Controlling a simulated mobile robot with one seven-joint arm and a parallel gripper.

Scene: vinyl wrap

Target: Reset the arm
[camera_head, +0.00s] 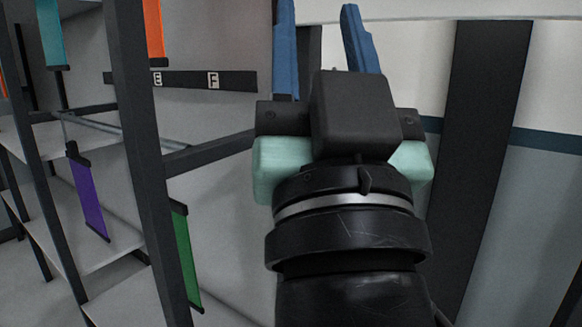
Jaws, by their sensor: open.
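My gripper (322,40) is in the head view, raised in front of the camera right of centre. Its two blue fingers point up and stand well apart, with nothing between them. The mint-green and black gripper body and the black wrist below fill the lower middle of the view. The left finger's upper end runs to the top edge of the picture. What lies directly behind the wrist is hidden.
A dark-framed rack with grey shelves (105,240) stands at the left. Purple (87,195), green (186,258), teal (52,32) and orange (154,28) sheets hang there. A strip lettered E and F (190,80) is behind. A dark post (485,150) stands right.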

